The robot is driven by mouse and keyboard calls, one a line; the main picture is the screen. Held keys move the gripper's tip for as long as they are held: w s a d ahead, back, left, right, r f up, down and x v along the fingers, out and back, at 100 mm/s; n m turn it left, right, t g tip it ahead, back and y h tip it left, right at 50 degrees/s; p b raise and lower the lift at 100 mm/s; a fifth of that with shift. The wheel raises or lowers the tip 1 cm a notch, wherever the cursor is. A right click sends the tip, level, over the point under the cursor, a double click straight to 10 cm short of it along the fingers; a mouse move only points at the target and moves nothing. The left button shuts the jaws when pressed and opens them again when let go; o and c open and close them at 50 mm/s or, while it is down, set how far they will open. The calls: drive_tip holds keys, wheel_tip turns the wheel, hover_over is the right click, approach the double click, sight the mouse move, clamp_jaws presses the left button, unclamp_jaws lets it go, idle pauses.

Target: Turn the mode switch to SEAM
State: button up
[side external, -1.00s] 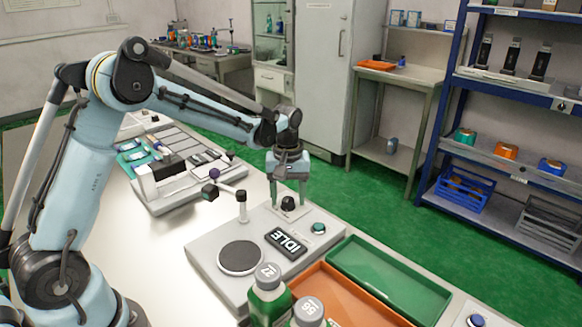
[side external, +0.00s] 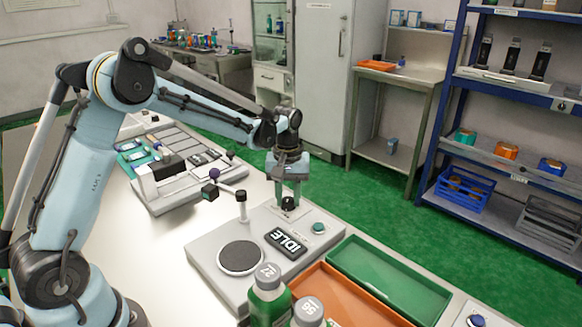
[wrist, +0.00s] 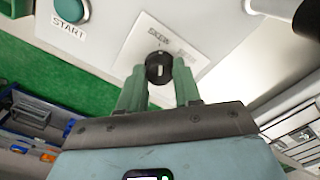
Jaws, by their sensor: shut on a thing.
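The mode switch is a black round knob with a pale mark, at the back of the grey applicator panel; it shows in the side view (side external: 288,203) and in the wrist view (wrist: 158,67). A white label plate (wrist: 135,50) lies around it; its print is too small to read surely. My gripper (side external: 289,197) points down at the knob. In the wrist view its two green fingers (wrist: 159,78) stand on either side of the knob, shut on it. The display (side external: 287,242) on the panel reads IDLE.
A green START button (wrist: 70,10) sits beside the knob on the panel. A grey round plate (side external: 241,257), a lever post (side external: 242,205), bottles (side external: 268,292), an orange tray (side external: 345,302) and a green tray (side external: 388,280) are nearby.

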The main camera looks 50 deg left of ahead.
sight(288, 200)
drive_tip(key=m, duration=0.3)
drive_tip(key=shift+m, duration=0.3)
drive_tip(key=m, duration=0.3)
drive_tip(key=shift+m, duration=0.4)
drive_tip(key=m, duration=0.5)
drive_tip(key=shift+m, duration=0.4)
drive_tip(key=o, duration=1)
drive_tip(key=shift+o, duration=0.2)
drive_tip(key=shift+r, duration=0.1)
wheel_tip(288, 200, up, 12)
drive_tip(key=shift+s, duration=0.1)
